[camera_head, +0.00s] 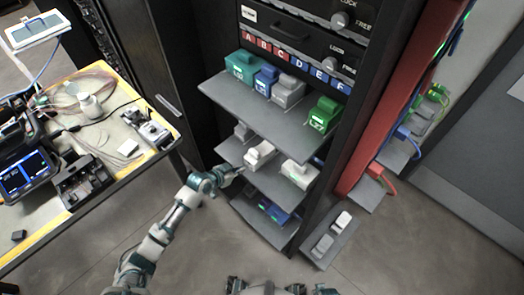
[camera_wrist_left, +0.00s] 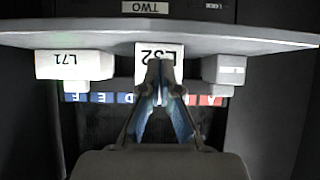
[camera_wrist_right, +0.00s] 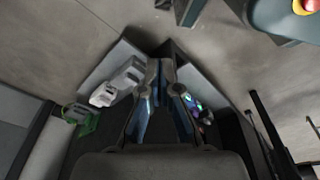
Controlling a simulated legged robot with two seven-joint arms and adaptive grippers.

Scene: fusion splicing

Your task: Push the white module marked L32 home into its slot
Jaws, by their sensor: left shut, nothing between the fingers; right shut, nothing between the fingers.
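The white module marked L32 (camera_head: 259,154) sits in the middle of the second shelf (camera_head: 270,183) of the rack. Its label face also shows upside down in the left wrist view (camera_wrist_left: 159,49), and looks larger there than the L71 label. My left gripper (camera_head: 236,171) is shut and empty, right in front of this module. In the left wrist view its fingertips (camera_wrist_left: 161,62) overlap the lower part of the label; I cannot tell if they touch it. My right gripper (camera_wrist_right: 166,64) is shut and empty over the floor and a low shelf. The module's back end is hidden.
The white module L71 (camera_head: 299,173) stands to the right on the same shelf, and another module (camera_head: 243,131) to the left. An upper shelf (camera_head: 245,105) with coloured modules overhangs. A side shelf (camera_head: 325,240) holds pale blocks. A cluttered workbench (camera_head: 100,140) stands left.

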